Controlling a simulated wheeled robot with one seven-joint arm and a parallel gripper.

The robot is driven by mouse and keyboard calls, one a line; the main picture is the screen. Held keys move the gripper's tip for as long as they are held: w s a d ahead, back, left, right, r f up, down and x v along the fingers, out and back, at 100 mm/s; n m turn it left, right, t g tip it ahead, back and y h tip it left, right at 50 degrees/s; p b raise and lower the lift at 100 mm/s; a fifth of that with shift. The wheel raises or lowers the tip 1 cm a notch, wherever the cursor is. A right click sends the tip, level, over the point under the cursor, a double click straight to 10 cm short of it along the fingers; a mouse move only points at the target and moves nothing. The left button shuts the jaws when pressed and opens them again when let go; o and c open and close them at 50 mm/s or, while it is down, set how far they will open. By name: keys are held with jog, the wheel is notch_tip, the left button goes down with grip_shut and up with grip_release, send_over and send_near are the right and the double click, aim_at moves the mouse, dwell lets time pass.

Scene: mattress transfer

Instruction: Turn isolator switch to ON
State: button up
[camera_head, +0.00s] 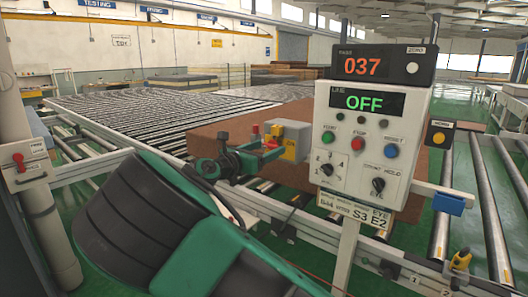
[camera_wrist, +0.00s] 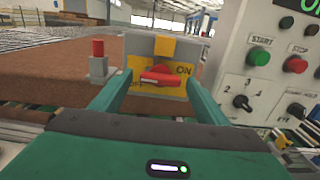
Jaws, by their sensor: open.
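The isolator switch (camera_wrist: 163,76) has a red handle on a yellow plate, mounted on a grey box. It faces my gripper in the wrist view. The handle's bar lies roughly level, and the word ON is printed to the right of it. My gripper (camera_wrist: 160,88) is open, with one green finger on each side of the handle. I cannot tell whether either finger touches it. In the head view my gripper (camera_head: 262,158) is just left of the switch's grey box (camera_head: 290,130), and the handle is mostly hidden.
A white control panel (camera_head: 402,150) with knobs and buttons stands close to the right of the switch. Its line display (camera_head: 366,102) reads OFF. A red-topped grey post (camera_wrist: 98,62) stands left of the switch. A brown slab (camera_head: 205,128) lies behind, and roller conveyors (camera_head: 140,105) spread around.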

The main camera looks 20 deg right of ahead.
jog(key=shift+w+d, duration=0.1)
jog(key=shift+c, duration=0.6)
jog(key=c, duration=0.9)
jog(key=shift+a, duration=0.2)
jog(key=shift+d, duration=0.1)
